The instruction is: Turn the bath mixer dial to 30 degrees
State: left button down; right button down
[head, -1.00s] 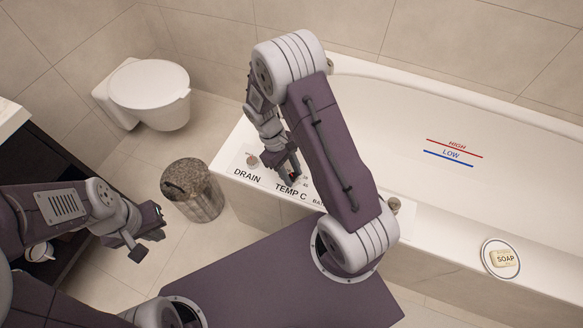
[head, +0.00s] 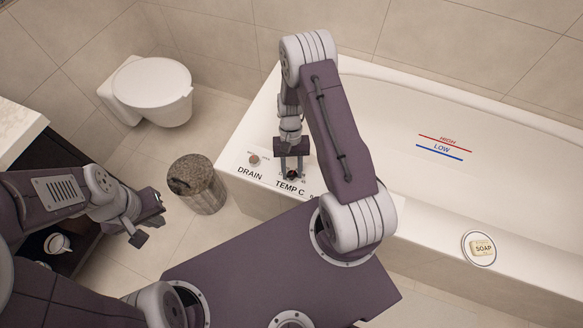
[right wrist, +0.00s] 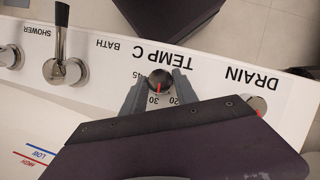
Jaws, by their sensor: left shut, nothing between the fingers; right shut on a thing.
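The bath mixer dial (right wrist: 160,79) is a round dark knob with a red pointer, beside the TEMP C label on the tub's white ledge. In the right wrist view the red pointer is close to the 30 mark, and 20 and 45 are also visible. My right gripper (right wrist: 158,92) is shut on the dial, one finger on each side. In the head view the dial (head: 292,175) is partly hidden between the fingers of my right gripper (head: 291,172). My left gripper (head: 148,216) is shut and empty, over the floor at left, far from the dial.
The drain knob (head: 254,160) is just left of the dial. In the right wrist view a lever (right wrist: 64,62) stands between the SHOWER and BATH labels. A soap dish (head: 466,250) lies on the ledge. A bin (head: 205,190) stands on the floor left of the tub.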

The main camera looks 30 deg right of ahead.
jog(key=shift+m+t+p, duration=0.3)
jog(key=shift+m+p, duration=0.1)
jog(key=shift+m, duration=0.5)
jog(key=shift+y, duration=0.3)
jog(key=c, duration=1)
grip_release()
jog(key=shift+d, duration=0.1)
jog(key=shift+o, duration=0.2)
jog(key=p+v, duration=0.1)
jog(key=v, duration=0.8)
jog(key=shift+p, duration=0.4)
